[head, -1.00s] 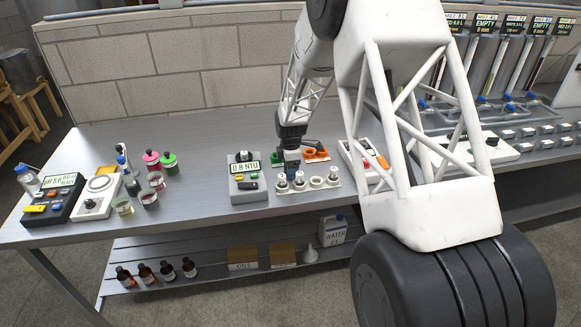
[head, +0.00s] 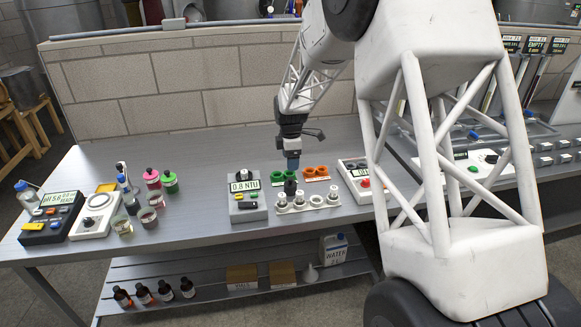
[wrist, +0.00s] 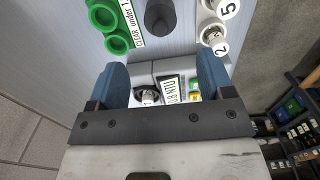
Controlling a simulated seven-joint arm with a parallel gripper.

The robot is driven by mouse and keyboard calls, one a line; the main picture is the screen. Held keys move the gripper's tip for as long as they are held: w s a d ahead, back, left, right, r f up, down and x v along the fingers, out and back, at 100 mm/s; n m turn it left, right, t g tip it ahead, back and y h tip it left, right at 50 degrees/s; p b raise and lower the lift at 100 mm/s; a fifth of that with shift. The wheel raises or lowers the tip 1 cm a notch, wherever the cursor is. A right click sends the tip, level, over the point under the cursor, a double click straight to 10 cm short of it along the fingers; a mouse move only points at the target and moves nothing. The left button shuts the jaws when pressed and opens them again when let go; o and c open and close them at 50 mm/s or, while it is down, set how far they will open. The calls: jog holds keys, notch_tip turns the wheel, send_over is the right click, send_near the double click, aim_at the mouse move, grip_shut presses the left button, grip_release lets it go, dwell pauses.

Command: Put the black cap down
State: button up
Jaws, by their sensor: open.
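The black cap (head: 290,187) stands on the bench between the green two-ring holder (head: 284,171) and the white vial rack (head: 307,204). In the wrist view the black cap (wrist: 160,17) is at the top, beyond my fingertips and apart from them. My gripper (head: 292,165) is above the cap in the head view, with clear space between its blue fingers (wrist: 160,72) in the wrist view. It is open and holds nothing. The turbidity meter (head: 247,203) reads 0.8 NTU, and a vial marked 1 (wrist: 147,98) shows at it in the wrist view.
An orange holder (head: 316,173) sits right of the green one. A device with a red button (head: 357,176) stands farther right. Pink and green capped jars (head: 153,179), small cups and a pH meter (head: 50,222) stand at left.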

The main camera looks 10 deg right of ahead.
jog(key=shift+r, duration=0.3)
dwell(0.5)
jog(key=shift+s+r, duration=0.35)
jog(key=s+r+m+t, duration=0.1)
jog(key=s+r+m, duration=0.3)
jog(key=s+r, duration=0.5)
jog(key=s+r+m, duration=0.5)
jog(key=s+r, duration=0.1)
jog(key=s, duration=0.7)
jog(key=s+m+t, duration=0.1)
jog(key=s+m, duration=0.8)
jog(key=s, duration=1.8)
jog(key=shift+s+d+r+t, duration=0.15)
jog(key=shift+s+r+t, duration=0.1)
jog(key=shift+s+t, duration=0.05)
